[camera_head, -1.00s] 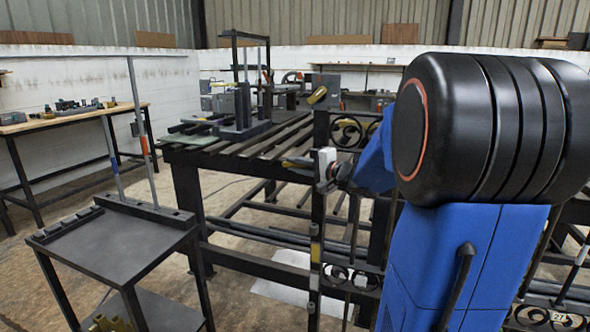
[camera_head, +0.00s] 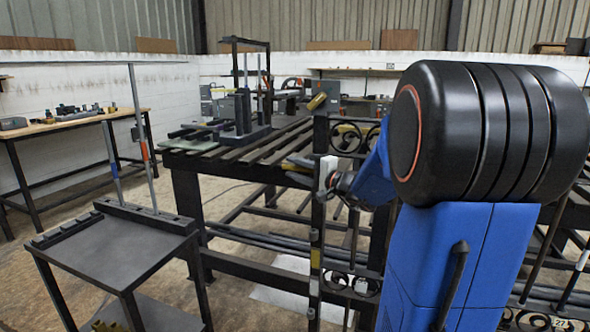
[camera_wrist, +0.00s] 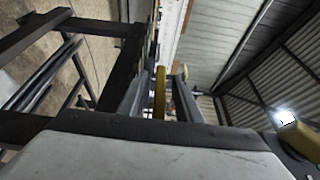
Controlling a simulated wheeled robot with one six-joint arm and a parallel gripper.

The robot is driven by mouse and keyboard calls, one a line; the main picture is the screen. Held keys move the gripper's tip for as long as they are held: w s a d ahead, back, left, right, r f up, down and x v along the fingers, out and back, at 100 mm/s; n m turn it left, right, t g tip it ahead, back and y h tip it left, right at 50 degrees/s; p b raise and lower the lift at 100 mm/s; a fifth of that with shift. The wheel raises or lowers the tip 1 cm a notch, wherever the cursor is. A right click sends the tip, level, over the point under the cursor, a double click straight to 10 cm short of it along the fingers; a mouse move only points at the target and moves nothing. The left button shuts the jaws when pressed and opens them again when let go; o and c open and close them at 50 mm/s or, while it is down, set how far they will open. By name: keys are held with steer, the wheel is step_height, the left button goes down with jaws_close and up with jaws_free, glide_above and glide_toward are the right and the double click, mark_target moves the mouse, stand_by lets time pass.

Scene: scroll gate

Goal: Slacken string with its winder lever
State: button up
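My gripper (camera_head: 292,165) is at the end of my blue arm, beside the dark post at the near corner of the slatted bench. A yellow piece (camera_head: 317,102) sits near the top of the post, above the gripper. A blurred yellow piece (camera_wrist: 298,142) is at the right edge of the wrist view. I cannot tell which part is the winder lever. The string cannot be made out.
The slatted bench (camera_head: 262,142) carries a dark upright frame (camera_head: 243,100). Black scrollwork (camera_head: 346,136) stands right of the post. A dark cart (camera_head: 110,255) with thin upright rods is at the left front. A workbench (camera_head: 70,122) stands far left. Open floor lies between them.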

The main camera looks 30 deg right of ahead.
steer(key=shift+s+d, duration=0.1)
steer(key=v, duration=1.7)
steer(key=shift+s, duration=0.1)
stand_by(0.4)
